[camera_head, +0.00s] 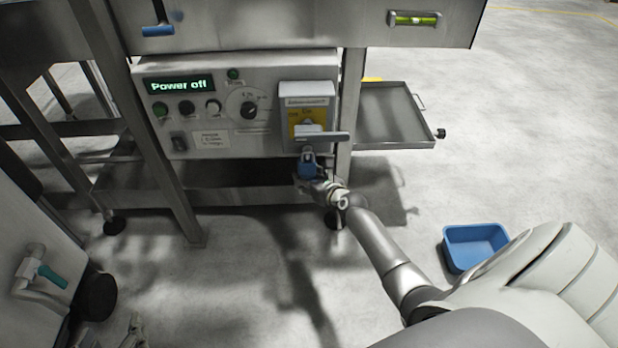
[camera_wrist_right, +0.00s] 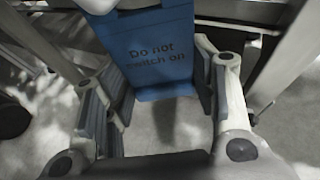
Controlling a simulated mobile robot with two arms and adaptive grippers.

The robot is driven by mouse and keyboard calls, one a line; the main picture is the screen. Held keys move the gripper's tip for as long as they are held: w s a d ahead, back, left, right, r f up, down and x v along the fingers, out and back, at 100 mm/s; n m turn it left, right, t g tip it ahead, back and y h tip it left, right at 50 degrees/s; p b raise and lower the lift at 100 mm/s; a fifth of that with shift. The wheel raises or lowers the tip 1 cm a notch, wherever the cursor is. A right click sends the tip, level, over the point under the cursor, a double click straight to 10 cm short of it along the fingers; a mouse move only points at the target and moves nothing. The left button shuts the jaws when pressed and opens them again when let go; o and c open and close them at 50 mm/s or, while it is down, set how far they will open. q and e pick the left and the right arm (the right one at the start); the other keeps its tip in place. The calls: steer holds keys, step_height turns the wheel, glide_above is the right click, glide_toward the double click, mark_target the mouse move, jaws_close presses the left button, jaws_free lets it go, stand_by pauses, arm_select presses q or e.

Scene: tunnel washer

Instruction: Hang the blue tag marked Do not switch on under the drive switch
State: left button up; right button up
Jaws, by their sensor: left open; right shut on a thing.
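The drive switch (camera_head: 306,118) is a yellow plate with a grey handle, on a box at the right end of the control panel. The blue tag (camera_head: 308,166) is directly below it. In the right wrist view the tag (camera_wrist_right: 158,50) reads "Do not switch on" and stands between the fingers. My right gripper (camera_head: 313,180) is shut on the tag; its fingers also show in the right wrist view (camera_wrist_right: 160,98). Whether the tag touches the switch is unclear. My left gripper (camera_head: 136,332) is open, only partly visible at the bottom left edge, far from the switch.
The panel display (camera_head: 180,86) reads "Power off". A steel tray (camera_head: 395,143) sticks out to the right of the panel, beside a frame leg. A blue bin (camera_head: 474,246) stands on the floor at right. A white unit with a teal-handled valve (camera_head: 50,276) is at left.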

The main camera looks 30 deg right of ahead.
steer(key=o, duration=1)
steer(key=shift+c, duration=0.2)
steer(key=v, duration=1.2)
steer(key=shift+d, duration=0.1)
